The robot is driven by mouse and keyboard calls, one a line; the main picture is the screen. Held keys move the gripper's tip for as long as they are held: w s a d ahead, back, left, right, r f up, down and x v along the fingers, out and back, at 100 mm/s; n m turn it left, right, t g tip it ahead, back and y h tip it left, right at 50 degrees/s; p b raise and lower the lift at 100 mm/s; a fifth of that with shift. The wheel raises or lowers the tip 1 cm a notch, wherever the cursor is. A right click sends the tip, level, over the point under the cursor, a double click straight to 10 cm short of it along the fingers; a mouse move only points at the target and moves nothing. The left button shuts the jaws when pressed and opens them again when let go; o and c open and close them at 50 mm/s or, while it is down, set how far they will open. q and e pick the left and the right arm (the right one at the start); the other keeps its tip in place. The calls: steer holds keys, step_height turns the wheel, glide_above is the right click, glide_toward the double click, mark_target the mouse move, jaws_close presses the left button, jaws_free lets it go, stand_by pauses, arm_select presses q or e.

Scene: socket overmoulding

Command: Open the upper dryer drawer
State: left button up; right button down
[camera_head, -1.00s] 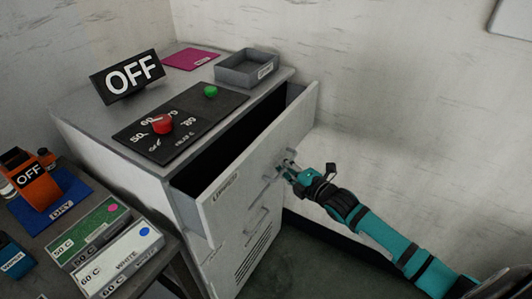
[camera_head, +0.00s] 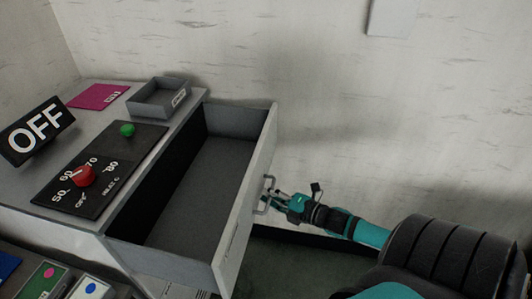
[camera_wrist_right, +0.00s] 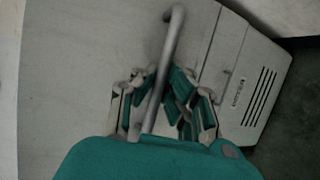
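The upper dryer drawer (camera_head: 205,185) stands pulled well out of the grey dryer cabinet, and its empty dark inside shows in the head view. Its front panel (camera_head: 238,225) faces right and carries a metal bar handle (camera_head: 264,197). My right gripper (camera_head: 272,196) is at this handle. In the wrist view the handle (camera_wrist_right: 174,35) runs between the fingers of my right gripper (camera_wrist_right: 162,88), which are closed in around it. Part of the bar is hidden by the fingers. My left gripper is not in view.
On the dryer top are a control panel (camera_head: 100,168) with a red knob and a green button, an OFF sign (camera_head: 37,131), a grey tray (camera_head: 160,98) and a magenta sheet (camera_head: 97,95). A wall stands behind. Labelled boxes (camera_head: 88,288) sit at lower left.

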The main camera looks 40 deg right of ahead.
steer(key=shift+r, duration=0.1)
steer(key=c, duration=1.4)
jaws_free()
steer(key=v, duration=1.2)
